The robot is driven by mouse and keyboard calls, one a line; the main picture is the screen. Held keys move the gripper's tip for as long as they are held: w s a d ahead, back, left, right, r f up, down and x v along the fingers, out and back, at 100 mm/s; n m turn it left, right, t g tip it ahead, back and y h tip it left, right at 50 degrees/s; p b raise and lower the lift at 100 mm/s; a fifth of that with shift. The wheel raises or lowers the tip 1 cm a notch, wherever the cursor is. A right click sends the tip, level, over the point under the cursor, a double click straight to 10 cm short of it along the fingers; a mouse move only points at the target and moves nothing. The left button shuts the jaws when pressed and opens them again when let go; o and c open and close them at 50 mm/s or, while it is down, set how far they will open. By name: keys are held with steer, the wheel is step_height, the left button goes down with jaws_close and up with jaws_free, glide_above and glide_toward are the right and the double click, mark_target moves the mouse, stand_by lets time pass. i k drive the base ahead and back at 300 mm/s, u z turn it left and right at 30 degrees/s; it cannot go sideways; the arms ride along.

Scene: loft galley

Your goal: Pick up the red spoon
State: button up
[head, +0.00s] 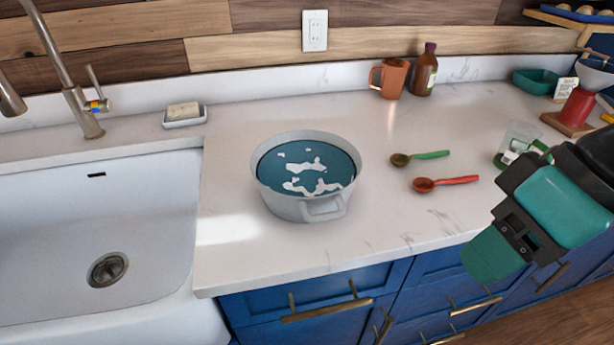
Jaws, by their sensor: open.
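The red spoon (456,181) lies flat on the white marble counter in the head view, right of the basin. Its bowl end points left and its handle points right. My gripper (492,255), teal and black, is at the lower right, in front of the counter's edge in the picture. It is apart from the spoon, nearer the camera and to its lower right. It is open, with nothing seen in it; one finger shows clearly and the other is largely hidden.
A green spoon (430,155) lies just behind the red one. A grey basin of water (285,207) stands to the left, beside the sink (60,235). A clear cup (517,137) stands to the right. An orange mug (391,78) and brown bottle (424,72) stand behind.

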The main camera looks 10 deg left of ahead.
mark_target(422, 185)
steer(key=u, duration=0.05)
steer(key=k, duration=0.6)
steer(key=z, duration=0.55)
steer(key=i, duration=1.1)
steer(key=u, duration=0.55)
